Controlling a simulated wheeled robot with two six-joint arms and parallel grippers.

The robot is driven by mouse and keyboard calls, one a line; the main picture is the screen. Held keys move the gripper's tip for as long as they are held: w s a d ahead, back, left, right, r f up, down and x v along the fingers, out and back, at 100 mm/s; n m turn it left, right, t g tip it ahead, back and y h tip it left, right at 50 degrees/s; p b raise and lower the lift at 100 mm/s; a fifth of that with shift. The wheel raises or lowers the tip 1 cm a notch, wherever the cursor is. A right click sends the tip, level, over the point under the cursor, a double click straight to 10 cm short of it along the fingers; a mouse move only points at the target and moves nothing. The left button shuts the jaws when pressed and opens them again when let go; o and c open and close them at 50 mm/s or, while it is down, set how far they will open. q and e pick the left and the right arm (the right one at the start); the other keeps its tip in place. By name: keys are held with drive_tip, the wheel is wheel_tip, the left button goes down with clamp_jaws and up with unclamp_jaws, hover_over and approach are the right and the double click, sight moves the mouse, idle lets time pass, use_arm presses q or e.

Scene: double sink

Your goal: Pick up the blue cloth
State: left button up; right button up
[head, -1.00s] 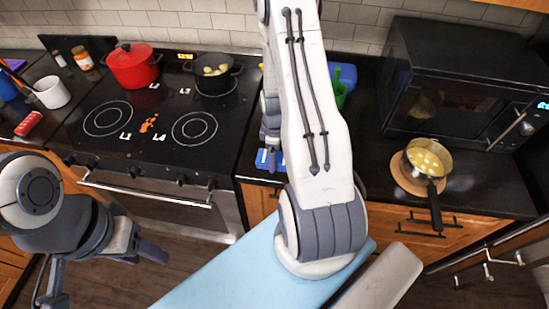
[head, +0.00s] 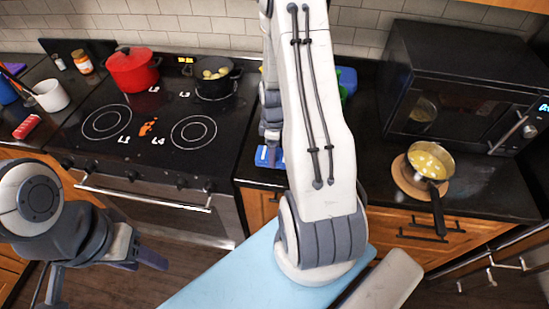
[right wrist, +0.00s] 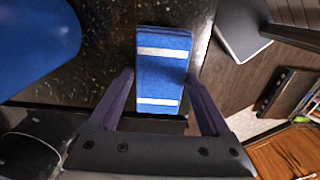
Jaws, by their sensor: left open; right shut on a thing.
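The blue cloth (right wrist: 163,72) is a folded strip with two white bands, lying at the dark counter's front edge in the right wrist view. In the head view a small part of the cloth (head: 268,158) shows left of my right arm. My right gripper (right wrist: 160,80) has a finger on each side of the cloth and is shut on it. In the head view the arm partly hides that gripper (head: 270,130). My left gripper (head: 150,258) is open and empty, low in front of the oven, away from the cloth.
A stove (head: 150,120) with a red pot (head: 132,72) and a black pot (head: 214,78) stands to the left. A pan (head: 430,162) on a round board and a microwave (head: 465,85) are to the right. A blue rounded object (right wrist: 38,42) is beside the cloth.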

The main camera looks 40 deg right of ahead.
drive_tip(key=s+d+r+b, duration=0.3)
drive_tip(key=s+d+r, duration=0.3)
drive_tip(key=s, duration=0.3)
drive_tip(key=shift+s+d+r, duration=0.2)
drive_tip(key=shift+s+r, duration=0.2)
drive_tip(key=shift+r, duration=0.45)
